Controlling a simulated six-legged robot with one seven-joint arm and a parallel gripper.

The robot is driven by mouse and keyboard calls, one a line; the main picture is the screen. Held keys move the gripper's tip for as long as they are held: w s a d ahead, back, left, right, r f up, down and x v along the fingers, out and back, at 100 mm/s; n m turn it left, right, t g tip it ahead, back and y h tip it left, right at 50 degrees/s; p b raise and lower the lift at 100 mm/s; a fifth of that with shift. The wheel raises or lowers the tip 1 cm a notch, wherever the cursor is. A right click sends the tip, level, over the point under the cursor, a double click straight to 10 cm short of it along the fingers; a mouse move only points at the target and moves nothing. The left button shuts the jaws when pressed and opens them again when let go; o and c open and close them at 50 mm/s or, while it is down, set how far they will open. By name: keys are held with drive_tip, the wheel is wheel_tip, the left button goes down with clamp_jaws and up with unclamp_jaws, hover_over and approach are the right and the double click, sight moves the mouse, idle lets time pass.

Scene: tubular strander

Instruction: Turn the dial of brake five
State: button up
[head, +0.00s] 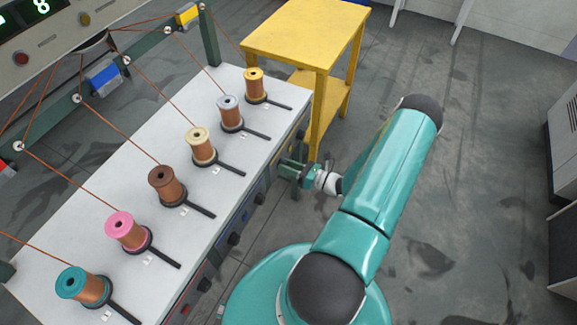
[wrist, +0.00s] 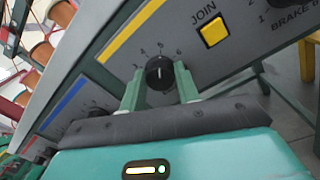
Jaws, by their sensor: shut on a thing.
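My gripper (wrist: 159,80) is at the front panel of the bench, its two teal fingers on either side of a small black dial (wrist: 160,72) and shut on it. The dial has a pale pointer line and numbers around it, of which 4, 5 and 6 show. A yellow stripe runs above this dial. Its brake label is not visible.
A square yellow JOIN button (wrist: 213,32) is right of the dial. A blue-striped panel section (wrist: 66,105) lies to the left. Several spools stand on the white bench top (head: 120,170). A yellow table (head: 305,35) stands close behind my gripper.

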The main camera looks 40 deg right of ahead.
idle(0.3)
drive_tip(key=o, duration=1)
drive_tip(key=v, duration=1.4)
drive_tip(key=shift+w+a, duration=0.1)
